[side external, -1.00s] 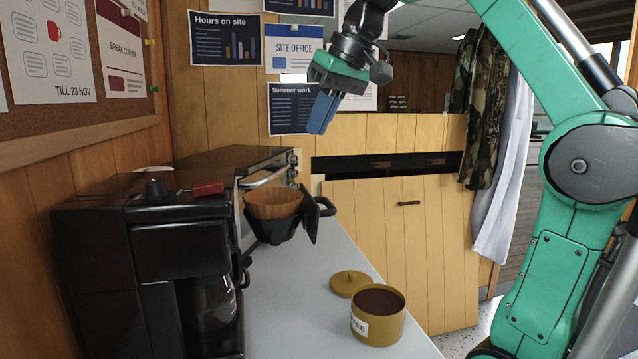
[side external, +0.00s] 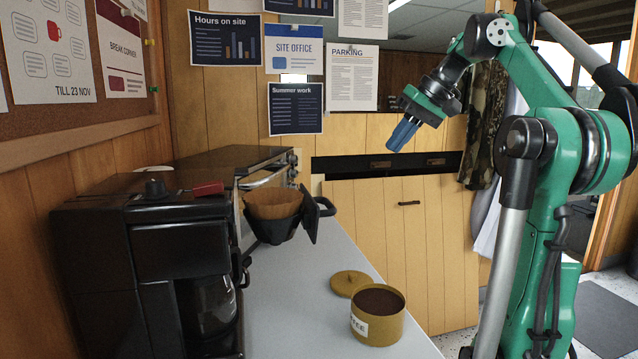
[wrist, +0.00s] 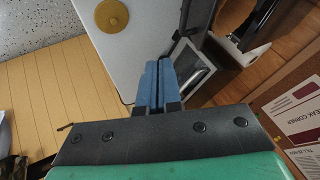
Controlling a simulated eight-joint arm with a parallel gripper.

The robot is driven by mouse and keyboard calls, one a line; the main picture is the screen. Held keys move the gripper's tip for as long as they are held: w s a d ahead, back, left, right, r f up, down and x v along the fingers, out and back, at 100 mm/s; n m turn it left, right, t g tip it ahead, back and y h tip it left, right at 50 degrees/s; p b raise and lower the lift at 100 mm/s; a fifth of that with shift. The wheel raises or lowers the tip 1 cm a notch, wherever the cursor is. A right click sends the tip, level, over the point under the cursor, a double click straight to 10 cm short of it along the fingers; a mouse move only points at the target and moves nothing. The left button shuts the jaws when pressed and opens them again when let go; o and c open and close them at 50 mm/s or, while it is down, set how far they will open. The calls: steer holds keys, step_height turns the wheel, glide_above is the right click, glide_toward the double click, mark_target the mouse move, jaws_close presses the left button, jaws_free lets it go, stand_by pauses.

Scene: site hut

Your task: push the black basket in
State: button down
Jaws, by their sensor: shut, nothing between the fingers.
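The black basket (side external: 270,232) holds a brown paper filter (side external: 272,204) and hangs swung out from the front of the black coffee maker (side external: 180,250). Its handle (side external: 312,212) points to the right, toward the cupboard. My gripper (side external: 391,148) is shut and empty, with its blue fingers together. It is above and to the right of the basket, well apart from it, in front of the wooden cupboard. The blue fingers also show pressed together in the wrist view (wrist: 157,64).
An open coffee tin (side external: 378,318) and its round lid (side external: 350,283) stand on the grey counter (side external: 290,300), right of the coffee maker. An oven (side external: 228,160) stands behind the basket. The air between my gripper and the basket is clear.

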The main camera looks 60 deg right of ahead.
mark_target(291, 219)
steer(key=w+a+r+x, duration=0.1)
steer(key=a+x, duration=0.1)
steer(key=x, duration=1.1)
steer(key=shift+a, duration=0.35)
steer(key=shift+w, duration=0.1)
steer(key=w+a, duration=1)
steer(key=shift+w+a, duration=0.1)
steer(key=shift+a, duration=0.05)
